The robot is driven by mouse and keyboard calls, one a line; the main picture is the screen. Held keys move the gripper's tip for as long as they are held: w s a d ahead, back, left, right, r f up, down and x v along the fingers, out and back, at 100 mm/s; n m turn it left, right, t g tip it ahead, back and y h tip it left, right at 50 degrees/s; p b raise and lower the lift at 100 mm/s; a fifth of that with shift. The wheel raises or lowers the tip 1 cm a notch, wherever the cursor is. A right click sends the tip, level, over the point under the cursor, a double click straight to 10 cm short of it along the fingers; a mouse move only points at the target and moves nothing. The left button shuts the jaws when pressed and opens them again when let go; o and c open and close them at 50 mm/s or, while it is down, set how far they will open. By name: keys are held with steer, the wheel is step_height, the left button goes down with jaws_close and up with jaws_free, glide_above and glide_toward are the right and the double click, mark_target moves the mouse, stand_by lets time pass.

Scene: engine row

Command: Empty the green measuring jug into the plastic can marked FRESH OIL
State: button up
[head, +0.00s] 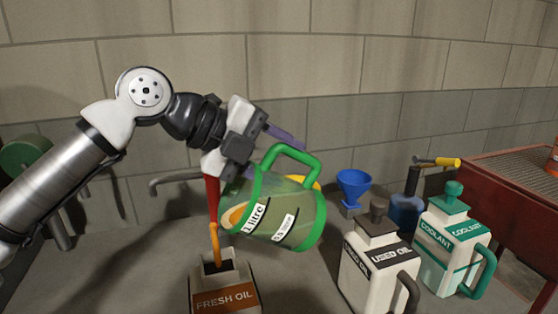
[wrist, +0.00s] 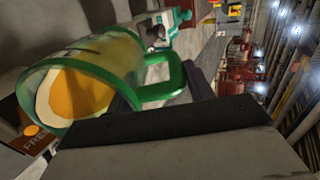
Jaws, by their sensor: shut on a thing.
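The green measuring jug (head: 306,222), clear-walled with a green rim and handle, is tipped steeply, its mouth to the left above the can marked FRESH OIL (head: 226,300). Orange oil (head: 214,243) runs from its lip down to the can's open neck. My gripper (head: 248,168) is shut on the jug and holds it up; the exact contact is partly hidden. In the wrist view, the jug (wrist: 130,62) has orange oil inside near its mouth, and its green handle (wrist: 172,85) is beside my dark finger. The can shows only at the lower left (wrist: 36,137).
A white USED OIL can (head: 362,285) stands right of the FRESH OIL can, with a teal-and-white COOLANT can (head: 447,250) further right. Behind are a blue funnel (head: 353,187) and a dark blue container (head: 405,212). A red cabinet (head: 490,185) is at the right; a block wall is behind.

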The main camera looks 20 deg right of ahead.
mark_target(262, 170)
steer(key=shift+a+h+b, duration=1)
steer(key=shift+h+b, duration=0.1)
steer(key=shift+b, duration=0.45)
stand_by(1.7)
steer(key=shift+a+f+h+b, duration=0.3)
steer(key=shift+a+h+b, duration=0.45)
steer(key=shift+b, duration=0.4)
steer(key=shift+a+f+h+b, duration=0.3)
steer(key=shift+a+h+b, duration=0.4)
steer(key=shift+b, duration=0.4)
stand_by(2.5)
